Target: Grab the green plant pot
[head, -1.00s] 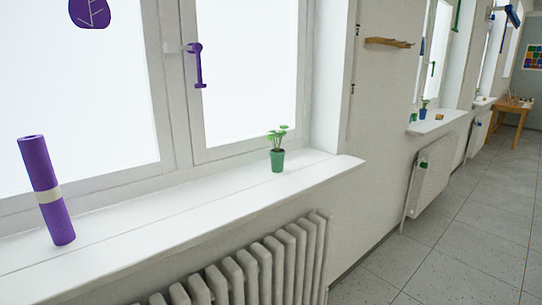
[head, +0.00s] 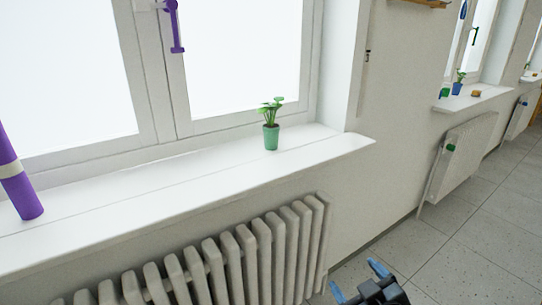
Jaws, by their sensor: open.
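The green plant pot (head: 271,138) stands upright on the white windowsill (head: 180,188), towards its right end. A small leafy plant (head: 271,110) grows in it. My gripper (head: 357,279) shows at the bottom edge of the head view, dark with blue fingertips spread apart. It is open with nothing seen between the fingers. It is to the right of the pot and much lower in the picture, apart from it. The lower part of my gripper and my arm are cut off by the frame.
A purple roll (head: 20,185) with a pale band stands on the sill at the left. A ribbed radiator (head: 240,260) is below the sill. A second sill (head: 470,98) with a blue pot (head: 457,88) is farther right. The tiled floor at right is clear.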

